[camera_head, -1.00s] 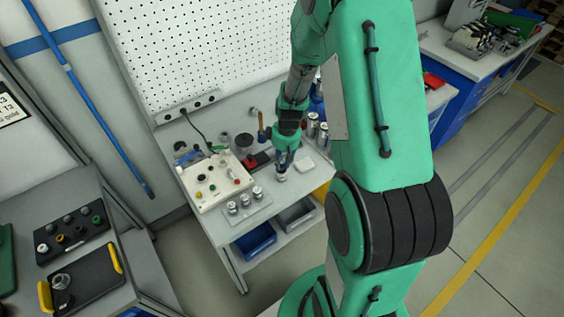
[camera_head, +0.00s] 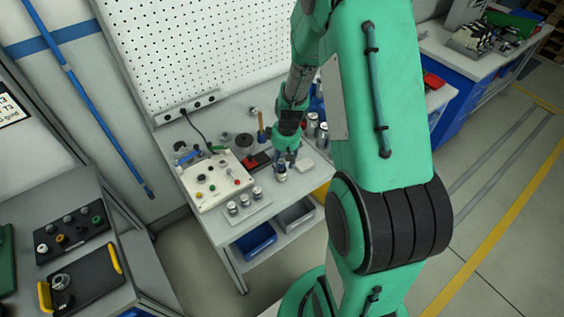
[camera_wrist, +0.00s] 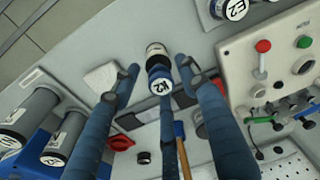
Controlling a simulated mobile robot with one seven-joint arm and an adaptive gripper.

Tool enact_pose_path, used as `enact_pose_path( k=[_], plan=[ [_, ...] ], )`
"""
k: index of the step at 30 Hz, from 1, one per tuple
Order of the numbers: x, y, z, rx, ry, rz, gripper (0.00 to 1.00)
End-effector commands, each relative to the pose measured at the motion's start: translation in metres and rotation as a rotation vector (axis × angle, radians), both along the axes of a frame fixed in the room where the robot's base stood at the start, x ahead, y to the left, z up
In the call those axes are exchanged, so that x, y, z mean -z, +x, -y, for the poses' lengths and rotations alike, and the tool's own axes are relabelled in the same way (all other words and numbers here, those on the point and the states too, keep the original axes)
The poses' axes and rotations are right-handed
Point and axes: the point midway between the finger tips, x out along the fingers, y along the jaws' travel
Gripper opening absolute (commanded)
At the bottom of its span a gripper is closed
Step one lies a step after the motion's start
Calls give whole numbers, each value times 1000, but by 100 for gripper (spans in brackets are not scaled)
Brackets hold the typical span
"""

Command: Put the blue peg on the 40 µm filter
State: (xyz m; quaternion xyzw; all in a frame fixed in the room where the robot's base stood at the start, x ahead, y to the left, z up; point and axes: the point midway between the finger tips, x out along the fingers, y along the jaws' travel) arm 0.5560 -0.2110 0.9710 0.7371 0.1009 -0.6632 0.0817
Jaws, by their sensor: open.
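My gripper (camera_head: 284,157) is over the middle of the white bench, fingers pointing down. In the wrist view my gripper (camera_wrist: 157,68) is open, with dark blue fingers spread apart. A small labelled cylinder (camera_wrist: 159,84) shows between them; its label seems to read K2 or K3, and I cannot tell whether a finger touches it. A dark and white part (camera_wrist: 156,49) shows just past it. In the head view a small canister (camera_head: 281,173) stands just below the fingers. I cannot pick out a blue peg or a 40 µm marking for certain.
A white control box (camera_head: 214,182) with coloured knobs stands left of my gripper. Several small canisters (camera_head: 244,200) stand on a plate in front. Larger cylinders (camera_head: 323,134) stand on the right. A black tray with pegs (camera_head: 73,237) lies on the left bench. A perforated board (camera_head: 200,50) rises behind.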

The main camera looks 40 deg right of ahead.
Motion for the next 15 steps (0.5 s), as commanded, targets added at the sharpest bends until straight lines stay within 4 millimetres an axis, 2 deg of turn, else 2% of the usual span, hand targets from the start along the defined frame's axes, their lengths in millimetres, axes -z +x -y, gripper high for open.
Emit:
enact_pose_path(
  k=[8,15],
  plan=[
    [-28,-2,1,0,-1,3,44],
    [-68,-6,3,0,-1,2,44]
  ],
)
